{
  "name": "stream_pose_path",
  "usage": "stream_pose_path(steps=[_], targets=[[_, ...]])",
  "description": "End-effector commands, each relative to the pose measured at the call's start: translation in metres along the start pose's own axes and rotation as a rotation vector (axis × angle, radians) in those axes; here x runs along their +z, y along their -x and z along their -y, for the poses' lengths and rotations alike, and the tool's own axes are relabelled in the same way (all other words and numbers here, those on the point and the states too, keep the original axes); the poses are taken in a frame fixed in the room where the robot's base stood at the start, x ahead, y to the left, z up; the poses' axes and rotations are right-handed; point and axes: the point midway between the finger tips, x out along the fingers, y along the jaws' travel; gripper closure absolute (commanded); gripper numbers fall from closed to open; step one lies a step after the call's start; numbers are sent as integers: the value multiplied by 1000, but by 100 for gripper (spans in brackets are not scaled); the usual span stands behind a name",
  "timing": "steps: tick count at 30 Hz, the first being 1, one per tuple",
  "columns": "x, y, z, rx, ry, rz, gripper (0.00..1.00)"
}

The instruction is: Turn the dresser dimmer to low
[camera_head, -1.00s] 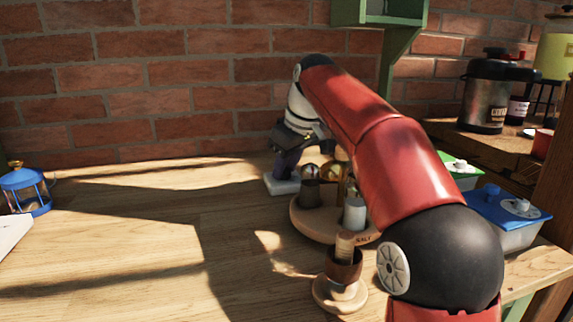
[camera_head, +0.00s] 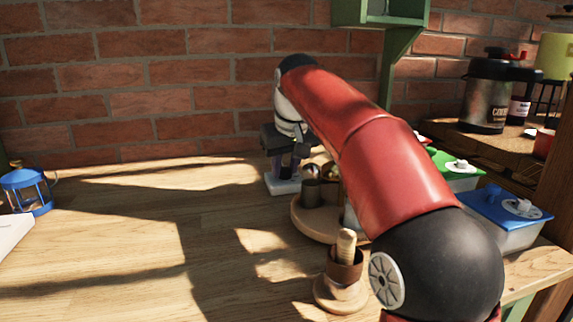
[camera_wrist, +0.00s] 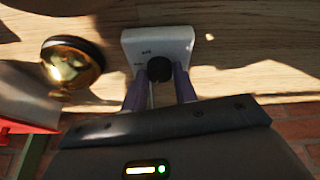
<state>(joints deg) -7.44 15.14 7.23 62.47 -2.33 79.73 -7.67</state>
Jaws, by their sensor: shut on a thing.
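The dimmer is a white box (camera_wrist: 172,42) with a round black knob (camera_wrist: 159,69) and small printed marks on its face. In the head view the white box (camera_head: 283,187) lies on the wooden table near the brick wall. My gripper (camera_wrist: 160,80) points down at it, with its two purple fingers on either side of the black knob, shut on it. In the head view my gripper (camera_head: 284,166) stands right over the box. The printed marks are too small to read, and the knob's setting is unclear.
A round wooden tray (camera_head: 312,226) with a metal cup (camera_head: 311,192) stands right of the dimmer, partly behind my arm. A brass ball-shaped thing (camera_wrist: 72,65) is close by in the wrist view. A blue lantern (camera_head: 26,191) stands far left. The table's middle left is clear.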

Motion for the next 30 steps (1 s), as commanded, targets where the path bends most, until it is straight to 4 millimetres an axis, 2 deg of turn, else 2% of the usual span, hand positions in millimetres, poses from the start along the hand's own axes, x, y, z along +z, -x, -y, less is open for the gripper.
stream_pose_path(steps=[15, 30], targets=[[-1, -1, 4, 137, -328, 23, 95], [-1, -1, 4, 168, -404, 28, 95]])
